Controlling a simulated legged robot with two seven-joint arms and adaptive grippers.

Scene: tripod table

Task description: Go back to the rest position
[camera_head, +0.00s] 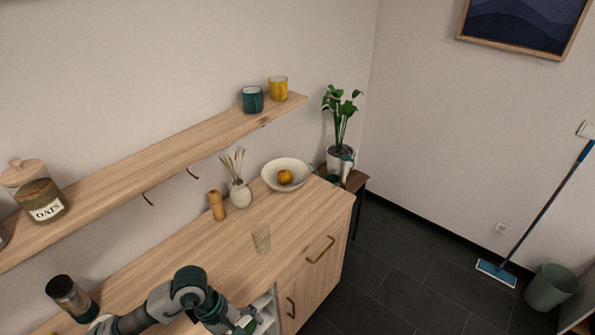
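The task names no object. Part of my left arm shows at the bottom edge, in front of the wooden sideboard (180,251). It comes in from the lower left and bends down out of the picture. No fingertips of my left gripper can be made out. My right arm and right gripper are not in view.
A glass (261,238), a pepper mill (217,206), a vase (240,194) and a bowl (270,180) holding an orange fruit (285,177) stand on the sideboard. A dark jar (70,297) stands near my arm. A wall shelf (150,158) hangs above. Dark floor (400,270) is open at right.

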